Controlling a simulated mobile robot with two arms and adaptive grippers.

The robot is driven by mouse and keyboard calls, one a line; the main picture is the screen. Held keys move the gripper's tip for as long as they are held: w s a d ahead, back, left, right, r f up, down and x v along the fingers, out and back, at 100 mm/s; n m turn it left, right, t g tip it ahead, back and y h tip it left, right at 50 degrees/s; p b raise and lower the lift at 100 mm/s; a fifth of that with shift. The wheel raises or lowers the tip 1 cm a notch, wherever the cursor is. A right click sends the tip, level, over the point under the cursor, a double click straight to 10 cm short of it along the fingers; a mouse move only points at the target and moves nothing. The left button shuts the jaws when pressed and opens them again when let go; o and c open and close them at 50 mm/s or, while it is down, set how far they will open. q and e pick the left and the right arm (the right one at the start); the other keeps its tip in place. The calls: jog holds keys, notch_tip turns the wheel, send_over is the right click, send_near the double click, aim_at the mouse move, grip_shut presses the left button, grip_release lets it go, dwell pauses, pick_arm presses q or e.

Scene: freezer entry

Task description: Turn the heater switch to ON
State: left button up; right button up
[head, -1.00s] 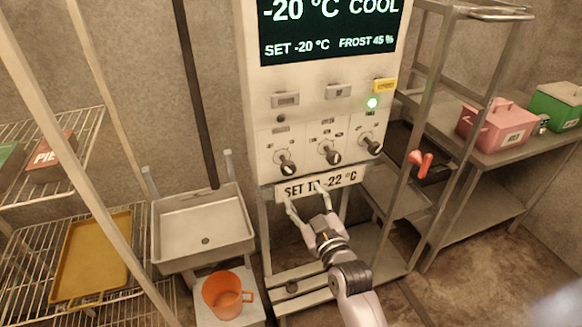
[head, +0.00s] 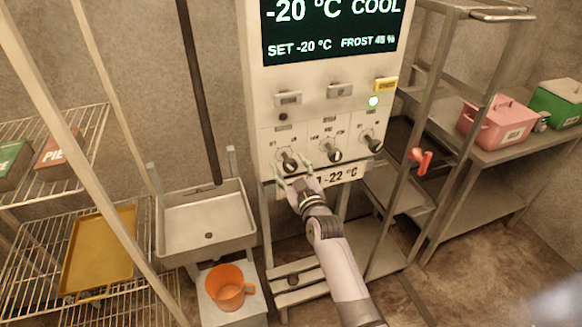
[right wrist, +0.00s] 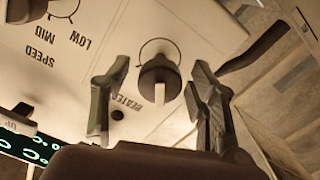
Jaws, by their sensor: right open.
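The heater switch is a dark round knob (head: 288,161) with a light pointer, the leftmost of three knobs on the white control panel (head: 265,105). In the right wrist view the knob (right wrist: 158,80) sits below a thin arc, upside down, beside the word HEATER. Its white pointer points down in that view; no ON or OFF mark is readable. My right gripper (head: 292,172) is open just in front of and below the knob. In the right wrist view its fingers (right wrist: 157,85) appear on either side of the knob, apart from it. My left gripper is not in view.
The middle knob (head: 331,155) and right knob (head: 371,143) are close by. A sink (head: 205,220) is left, a metal rack (head: 432,85) right.

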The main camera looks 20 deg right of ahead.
jog(key=c, duration=1.2)
jog(key=shift+o, duration=0.2)
jog(key=shift+m, duration=0.3)
jog(key=m, duration=0.2)
jog(key=shift+m, duration=0.4)
jog(key=m, duration=0.3)
jog(key=shift+m+p, duration=0.35)
jog(key=shift+m, duration=0.05)
jog(key=m, duration=0.6)
jog(key=shift+m, duration=0.4)
jog(key=shift+a, duration=0.1)
jog(key=o, duration=1.2)
jog(key=shift+c, duration=0.2)
